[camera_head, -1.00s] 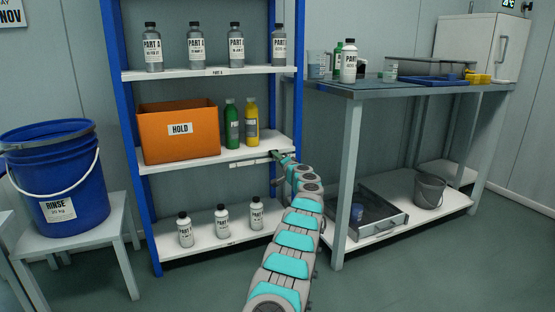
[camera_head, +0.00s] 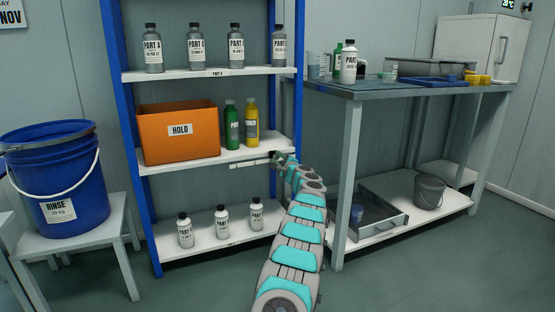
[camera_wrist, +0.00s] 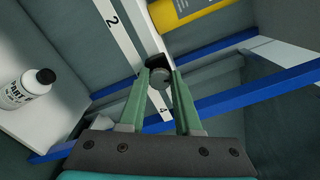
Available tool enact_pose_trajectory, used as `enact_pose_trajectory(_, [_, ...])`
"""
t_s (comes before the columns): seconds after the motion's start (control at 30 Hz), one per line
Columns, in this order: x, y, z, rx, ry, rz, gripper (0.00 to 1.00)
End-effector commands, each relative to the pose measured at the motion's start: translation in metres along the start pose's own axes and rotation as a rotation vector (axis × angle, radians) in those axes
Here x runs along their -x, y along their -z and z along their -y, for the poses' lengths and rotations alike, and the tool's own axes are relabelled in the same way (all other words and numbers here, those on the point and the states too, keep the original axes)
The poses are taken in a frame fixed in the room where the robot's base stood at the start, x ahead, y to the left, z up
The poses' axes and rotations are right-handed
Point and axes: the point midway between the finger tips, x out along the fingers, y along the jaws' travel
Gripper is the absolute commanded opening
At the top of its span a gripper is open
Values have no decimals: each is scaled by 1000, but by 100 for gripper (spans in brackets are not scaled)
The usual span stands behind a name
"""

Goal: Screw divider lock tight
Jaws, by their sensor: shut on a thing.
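The divider lock (camera_wrist: 159,79) shows in the wrist view as a round grey knob in front of a black block, beside a white numbered strip (camera_wrist: 122,40). My gripper (camera_wrist: 160,88) has its two green fingers on either side of the knob and is shut on it. In the head view my gripper (camera_head: 278,158) is small, at the right end of the middle shelf's front edge. The knob itself cannot be made out there. How tight the lock is cannot be told.
The middle shelf (camera_head: 200,160) holds an orange HOLD box (camera_head: 180,145), a green bottle (camera_head: 232,125) and a yellow bottle (camera_head: 252,122). White bottles (camera_head: 222,218) stand on the lower shelf. A blue post (camera_head: 298,60) and a workbench (camera_head: 400,92) are close on the right.

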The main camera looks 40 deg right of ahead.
Motion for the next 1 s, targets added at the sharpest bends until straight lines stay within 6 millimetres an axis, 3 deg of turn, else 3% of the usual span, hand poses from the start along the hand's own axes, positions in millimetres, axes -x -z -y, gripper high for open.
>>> enact_pose_trajectory(1.0, [0,0,1,-950,-4,-2,0])
